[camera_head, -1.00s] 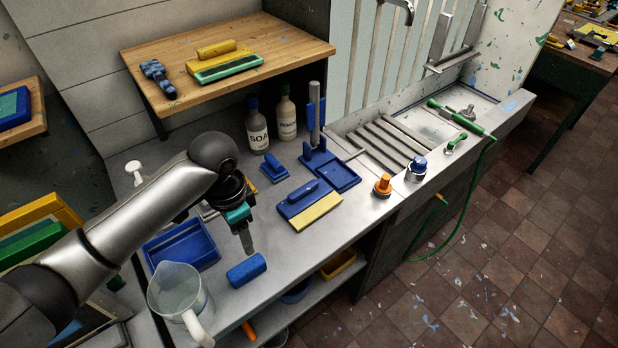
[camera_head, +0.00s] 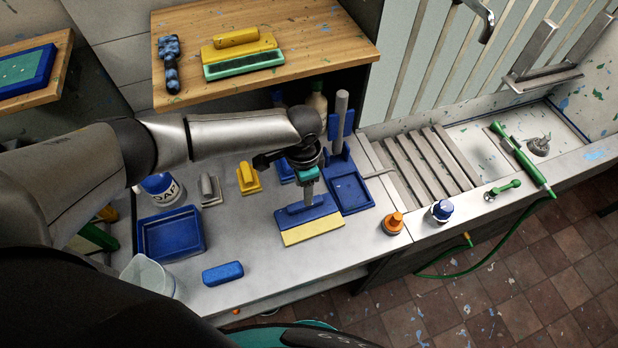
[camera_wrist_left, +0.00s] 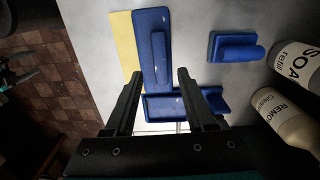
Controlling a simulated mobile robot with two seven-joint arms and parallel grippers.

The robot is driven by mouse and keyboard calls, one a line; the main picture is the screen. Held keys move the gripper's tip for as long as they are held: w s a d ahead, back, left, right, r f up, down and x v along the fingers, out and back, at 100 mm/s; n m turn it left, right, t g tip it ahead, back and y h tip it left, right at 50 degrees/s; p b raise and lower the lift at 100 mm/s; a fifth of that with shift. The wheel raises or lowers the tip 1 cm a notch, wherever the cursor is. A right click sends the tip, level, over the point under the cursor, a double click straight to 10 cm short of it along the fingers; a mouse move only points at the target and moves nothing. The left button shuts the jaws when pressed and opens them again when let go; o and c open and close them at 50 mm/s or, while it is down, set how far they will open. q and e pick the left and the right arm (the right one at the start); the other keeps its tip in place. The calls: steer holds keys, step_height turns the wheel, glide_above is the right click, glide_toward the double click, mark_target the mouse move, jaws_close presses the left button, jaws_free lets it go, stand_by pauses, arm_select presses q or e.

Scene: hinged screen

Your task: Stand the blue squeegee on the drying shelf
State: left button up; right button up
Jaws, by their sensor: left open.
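The blue squeegee (camera_head: 313,214), a flat blue body with a raised handle and a yellow strip (camera_head: 312,231), lies flat on the grey counter. It also shows in the wrist view (camera_wrist_left: 152,70). My left gripper (camera_head: 307,196) is over its handle, pointing down. In the wrist view the open fingers (camera_wrist_left: 157,78) lie on either side of the handle's line, with nothing gripped; I cannot tell the height gap. A wooden wall shelf (camera_head: 330,52), which seems to be the drying shelf, holds yellow and green tools and a dark-blue patterned one. My right gripper is not in view.
A blue tray with an upright post (camera_head: 350,190) stands right of the squeegee. A blue bin (camera_head: 172,235), clear jug (camera_head: 148,275) and blue block (camera_head: 222,273) are at left. Orange (camera_head: 393,223) and blue-capped (camera_head: 442,211) jars stand at right. Bottles are behind my arm.

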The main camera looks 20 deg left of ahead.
mark_target(309, 216)
arm_select(q)
step_height(309, 216, down, 7)
steer(key=b, duration=0.6)
steer(key=shift+w+r, duration=0.1)
steer(key=shift+r, duration=0.05)
steer(key=shift+d+r, duration=0.1)
steer(key=shift+r, duration=0.15)
steer(key=shift+c, duration=0.8)
steer(key=shift+p, duration=0.3)
jaws_close()
